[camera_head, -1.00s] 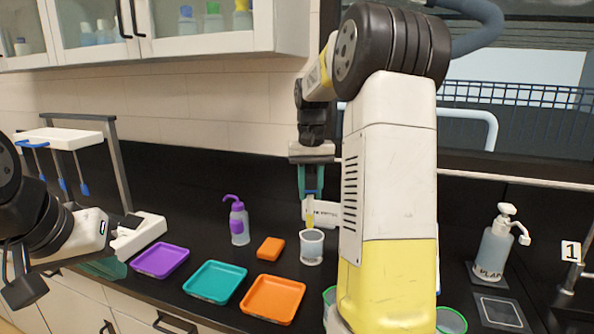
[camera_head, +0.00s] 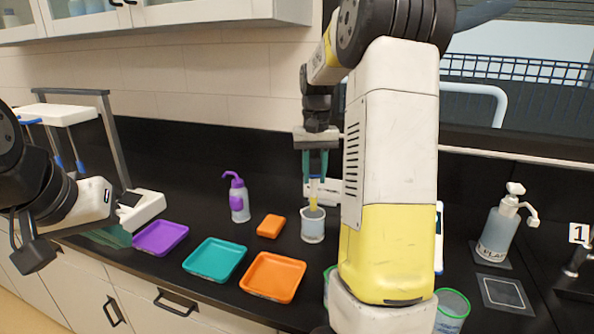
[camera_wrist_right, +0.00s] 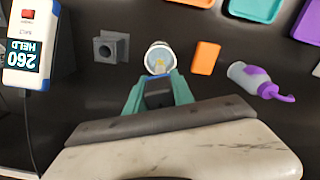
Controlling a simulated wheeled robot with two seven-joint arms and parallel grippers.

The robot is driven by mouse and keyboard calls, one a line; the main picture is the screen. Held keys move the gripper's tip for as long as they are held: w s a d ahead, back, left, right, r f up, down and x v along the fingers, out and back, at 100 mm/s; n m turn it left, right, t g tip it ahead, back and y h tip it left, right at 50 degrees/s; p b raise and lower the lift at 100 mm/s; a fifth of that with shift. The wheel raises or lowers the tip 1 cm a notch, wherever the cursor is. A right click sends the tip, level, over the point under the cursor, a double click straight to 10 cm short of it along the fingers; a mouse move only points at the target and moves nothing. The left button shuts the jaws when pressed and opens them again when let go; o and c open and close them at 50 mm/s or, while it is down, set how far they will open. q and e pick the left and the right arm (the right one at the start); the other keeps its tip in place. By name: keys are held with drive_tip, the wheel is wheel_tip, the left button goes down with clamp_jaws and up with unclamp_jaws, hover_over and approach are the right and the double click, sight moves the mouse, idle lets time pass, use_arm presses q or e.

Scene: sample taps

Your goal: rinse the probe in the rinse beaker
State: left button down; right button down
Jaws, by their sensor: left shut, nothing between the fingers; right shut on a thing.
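The probe's lower end is at the mouth of the clear rinse beaker (camera_head: 312,231), apparently just inside the rim. The beaker looks partly filled; how deep the tip reaches is unclear. My left gripper (camera_head: 115,237) is shut and empty at the left, partly hidden by its own body.
An orange block (camera_head: 271,226), a purple-topped bottle (camera_head: 238,203) and purple (camera_head: 160,240), teal (camera_head: 214,260) and orange (camera_head: 272,279) trays stand left of the beaker. In the wrist view, a grey holder (camera_wrist_right: 110,48) and a meter reading 260 (camera_wrist_right: 28,45) are opposite.

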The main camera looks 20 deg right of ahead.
sight(313, 200)
drive_tip(key=shift+f, duration=0.2)
idle(0.5)
drive_tip(key=shift+f, duration=0.6)
drive_tip(key=shift+f, duration=0.1)
drive_tip(key=shift+f, duration=3.35)
drive_tip(key=shift+w+d, duration=0.15)
drive_tip(key=shift+w, duration=0.1)
drive_tip(key=shift+a, duration=0.5)
drive_tip(key=shift+s, duration=0.1)
